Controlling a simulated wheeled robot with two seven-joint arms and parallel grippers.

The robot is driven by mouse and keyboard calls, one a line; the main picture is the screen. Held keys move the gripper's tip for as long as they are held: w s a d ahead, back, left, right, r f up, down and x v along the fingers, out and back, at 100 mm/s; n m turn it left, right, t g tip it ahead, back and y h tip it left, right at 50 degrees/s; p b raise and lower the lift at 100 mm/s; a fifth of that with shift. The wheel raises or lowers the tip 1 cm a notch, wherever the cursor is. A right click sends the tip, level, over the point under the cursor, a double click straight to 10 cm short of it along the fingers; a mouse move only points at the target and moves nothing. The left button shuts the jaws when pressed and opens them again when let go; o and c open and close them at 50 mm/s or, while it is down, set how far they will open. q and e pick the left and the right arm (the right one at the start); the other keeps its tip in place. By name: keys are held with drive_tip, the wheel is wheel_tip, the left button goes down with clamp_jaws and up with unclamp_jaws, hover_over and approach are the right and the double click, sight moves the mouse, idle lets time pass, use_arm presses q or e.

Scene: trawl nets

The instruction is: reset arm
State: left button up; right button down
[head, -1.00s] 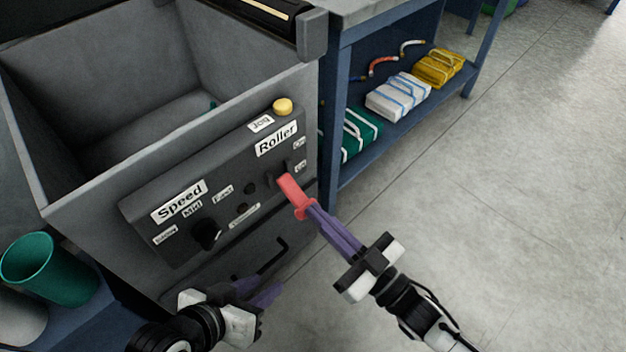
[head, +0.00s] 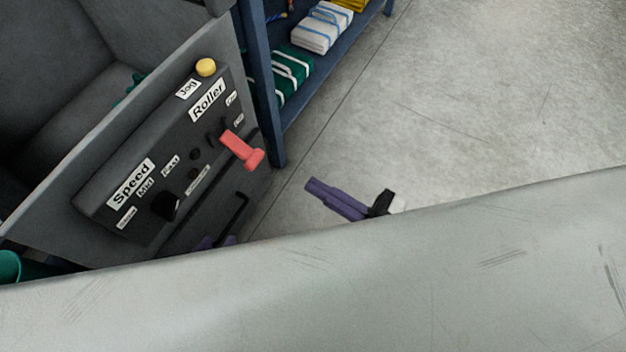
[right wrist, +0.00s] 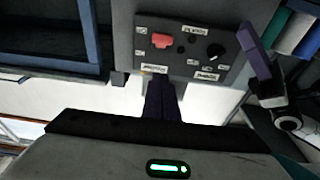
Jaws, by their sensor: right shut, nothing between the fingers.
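The red roller lever (head: 240,149) sticks out from the dark control panel (head: 120,180), and it also shows in the right wrist view (right wrist: 161,41). My right gripper (head: 311,185) has purple fingers, shut and empty, apart from the lever, to its lower right over the floor. Its fingers also show in the right wrist view (right wrist: 160,85). Only purple fingertips of my left gripper (head: 217,242) show below the panel; the rest is hidden. The left gripper also shows at the right of the right wrist view (right wrist: 254,50), where its opening is unclear.
A pale grey scratched surface (head: 400,290) covers the bottom of the head view and hides most of both arms. A yellow jog button (head: 206,67) and black speed knob (head: 166,206) are on the panel. A blue shelf (head: 275,140) holds packs. Floor at right is clear.

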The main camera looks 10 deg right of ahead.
idle(0.5)
